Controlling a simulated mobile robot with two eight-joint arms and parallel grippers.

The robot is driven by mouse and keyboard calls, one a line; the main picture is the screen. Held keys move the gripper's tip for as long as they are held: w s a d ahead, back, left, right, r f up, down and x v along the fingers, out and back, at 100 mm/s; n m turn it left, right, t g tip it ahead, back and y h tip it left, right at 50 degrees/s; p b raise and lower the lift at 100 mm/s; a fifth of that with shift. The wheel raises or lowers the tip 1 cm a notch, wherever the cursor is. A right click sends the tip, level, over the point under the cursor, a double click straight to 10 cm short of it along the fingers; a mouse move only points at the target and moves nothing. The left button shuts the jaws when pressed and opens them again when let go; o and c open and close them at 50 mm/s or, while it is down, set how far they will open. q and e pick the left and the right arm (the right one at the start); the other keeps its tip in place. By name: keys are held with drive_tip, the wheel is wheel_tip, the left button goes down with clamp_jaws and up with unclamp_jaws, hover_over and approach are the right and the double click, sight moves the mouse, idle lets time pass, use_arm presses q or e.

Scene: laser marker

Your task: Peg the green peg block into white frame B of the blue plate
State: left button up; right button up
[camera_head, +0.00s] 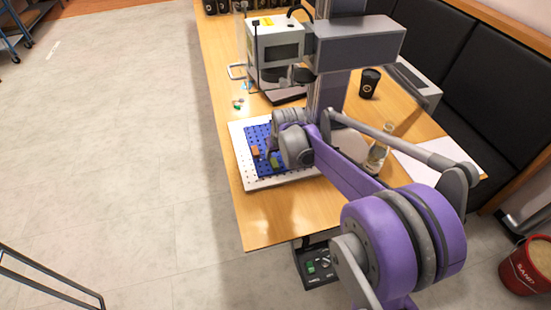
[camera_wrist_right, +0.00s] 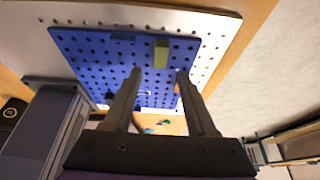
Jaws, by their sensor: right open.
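The blue plate (camera_head: 262,172) is perforated and lies on a larger white board near the table's left edge; it fills much of the right wrist view (camera_wrist_right: 85,62). The green peg block (camera_head: 275,162) is on the plate, close to my right gripper (camera_head: 272,152). In the right wrist view the green block (camera_wrist_right: 162,54) shows just beyond and between the fingertips of my open right gripper (camera_wrist_right: 160,74), which is empty. A small white mark (camera_wrist_right: 144,92) shows on the plate between the fingers; I cannot tell whether it is frame B. My left gripper is out of view.
An orange block (camera_head: 255,151) is on the plate, left of the green one. The white board (camera_head: 240,150) surrounds the plate. The laser machine (camera_head: 278,45) stands behind. A glass bottle (camera_head: 377,157) and black cup (camera_head: 369,83) stand to the right. Small parts (camera_head: 238,104) lie behind the board.

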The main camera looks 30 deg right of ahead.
drive_tip(key=s+a+r+n, duration=0.1)
drive_tip(key=s+a+r, duration=0.1)
drive_tip(key=s+a, duration=0.3)
drive_tip(key=s+a+r, duration=0.3)
drive_tip(key=s, duration=0.5)
drive_tip(key=s+a+f+n+y, duration=0.1)
drive_tip(key=s+a+f, duration=0.2)
drive_tip(key=s, duration=0.4)
drive_tip(key=s+a+f+n, duration=0.1)
drive_tip(key=s+a+f, duration=0.15)
drive_tip(key=s, duration=0.45)
wheel_tip(320, 180, up, 7)
drive_tip(key=w+t+p, duration=0.1)
drive_tip(key=p, duration=0.5)
drive_tip(key=shift+a, duration=0.25)
drive_tip(key=shift+w, duration=0.15)
